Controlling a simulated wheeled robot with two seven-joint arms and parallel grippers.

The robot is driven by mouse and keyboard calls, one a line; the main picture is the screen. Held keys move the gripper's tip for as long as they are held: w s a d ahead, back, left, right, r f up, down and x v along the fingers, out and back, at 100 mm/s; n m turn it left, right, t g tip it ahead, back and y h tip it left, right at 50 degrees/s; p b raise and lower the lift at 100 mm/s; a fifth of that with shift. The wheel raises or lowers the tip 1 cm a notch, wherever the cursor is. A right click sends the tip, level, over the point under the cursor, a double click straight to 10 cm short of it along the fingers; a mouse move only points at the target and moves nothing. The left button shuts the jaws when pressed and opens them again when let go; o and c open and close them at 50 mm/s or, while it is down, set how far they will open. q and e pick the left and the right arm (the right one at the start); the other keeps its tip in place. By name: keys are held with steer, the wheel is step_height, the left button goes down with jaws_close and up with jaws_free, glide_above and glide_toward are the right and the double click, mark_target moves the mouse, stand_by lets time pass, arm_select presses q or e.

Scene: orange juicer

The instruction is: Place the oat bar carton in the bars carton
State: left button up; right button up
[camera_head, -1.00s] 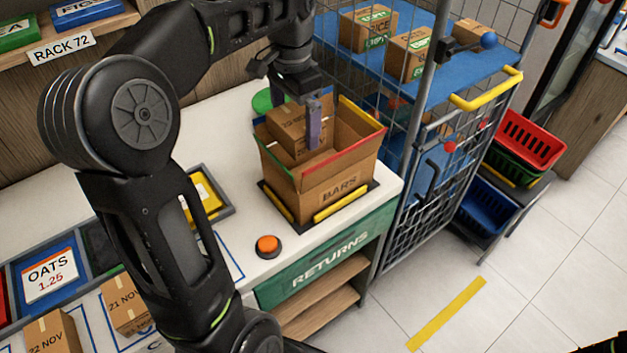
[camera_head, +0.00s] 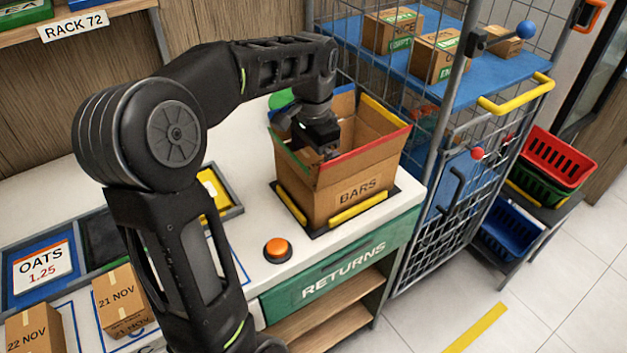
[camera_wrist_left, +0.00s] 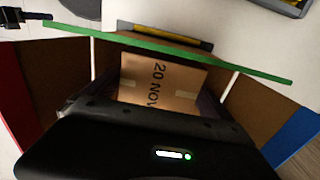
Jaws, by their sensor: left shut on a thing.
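The bars carton (camera_head: 352,193) is an open brown box marked BARS, standing on the counter with coloured top edges. My left gripper (camera_head: 330,153) reaches down inside it, and its fingertips are hidden by the carton's walls. In the left wrist view the oat bar carton (camera_wrist_left: 165,78), a small brown box marked 20 NOV, is between the fingers of my left gripper, which is shut on it. It is down within the walls of the bars carton. Whether it touches the floor of the bars carton is hidden. My right gripper is not in view.
An orange button (camera_head: 278,250) is on the counter in front of the bars carton. Two cartons marked 21 NOV (camera_head: 122,300) and 22 NOV (camera_head: 35,332) are at lower left. A wire cage trolley (camera_head: 440,220) stands close on the right.

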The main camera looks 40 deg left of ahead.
arm_select(q)
steer(key=shift+f, duration=0.1)
step_height(320, 180, down, 4)
steer(key=shift+f, duration=0.2)
steer(key=shift+f, duration=0.2)
steer(key=o, duration=1.2)
steer(key=shift+r, duration=0.1)
